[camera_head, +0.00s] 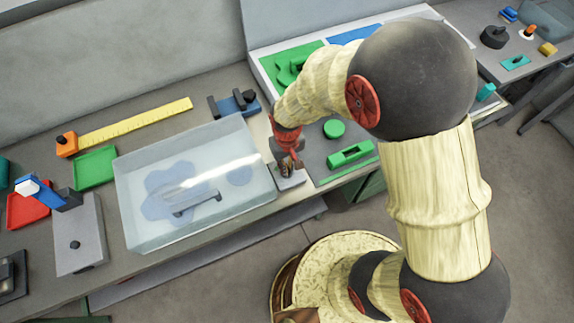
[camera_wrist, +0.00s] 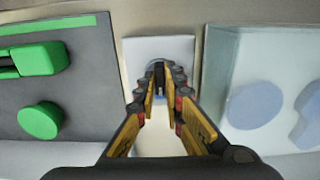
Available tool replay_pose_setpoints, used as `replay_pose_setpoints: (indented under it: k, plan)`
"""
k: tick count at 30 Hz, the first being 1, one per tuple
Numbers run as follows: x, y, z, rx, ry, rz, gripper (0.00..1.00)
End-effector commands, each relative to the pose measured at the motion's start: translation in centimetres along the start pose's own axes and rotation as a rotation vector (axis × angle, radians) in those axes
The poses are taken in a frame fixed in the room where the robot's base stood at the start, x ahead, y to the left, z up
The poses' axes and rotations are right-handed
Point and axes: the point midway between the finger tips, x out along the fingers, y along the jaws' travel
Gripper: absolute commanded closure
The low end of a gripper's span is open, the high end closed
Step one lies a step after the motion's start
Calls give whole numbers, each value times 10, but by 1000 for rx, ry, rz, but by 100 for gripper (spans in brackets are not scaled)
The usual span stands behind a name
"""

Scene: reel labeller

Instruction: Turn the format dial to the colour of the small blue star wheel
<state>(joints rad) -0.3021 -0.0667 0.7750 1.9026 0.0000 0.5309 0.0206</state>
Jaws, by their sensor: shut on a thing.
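A blue star wheel (camera_head: 168,190) with rounded lobes lies under the clear cover (camera_head: 200,235), beside a smaller blue disc (camera_head: 240,175). Part of the wheel shows at the right edge of the wrist view (camera_wrist: 308,118). My gripper (camera_head: 287,166) points down at a small pale plate (camera_head: 296,181) just right of the cover. In the wrist view my gripper (camera_wrist: 160,92) has its fingertips closed around a dark upright knob (camera_wrist: 159,70) on the plate (camera_wrist: 158,48), which seems to be the format dial. Its colour marks and pointer direction cannot be made out.
A grey panel with a green disc (camera_head: 334,129) and a green block (camera_head: 350,154) lies right of the plate. The clear cover's wall stands close on the left. A yellow ruler (camera_head: 135,120), green tray (camera_head: 95,167) and red tray (camera_head: 27,207) lie further left.

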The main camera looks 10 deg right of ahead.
Motion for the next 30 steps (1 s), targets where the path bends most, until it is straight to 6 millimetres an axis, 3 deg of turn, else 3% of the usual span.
replay_pose_setpoints:
  k: [3, 4, 13, 23, 30]
  plan:
    - [0, 0, -1, 1, 2, 0, 100]
    - [0, 0, -1, 1, 2, 0, 89]
    - [0, 0, 0, 1, 1, 0, 72]
    - [-2, 0, 0, 1, 1, 0, 72]
    - [-35, 0, -2, 1, 7, 0, 72]
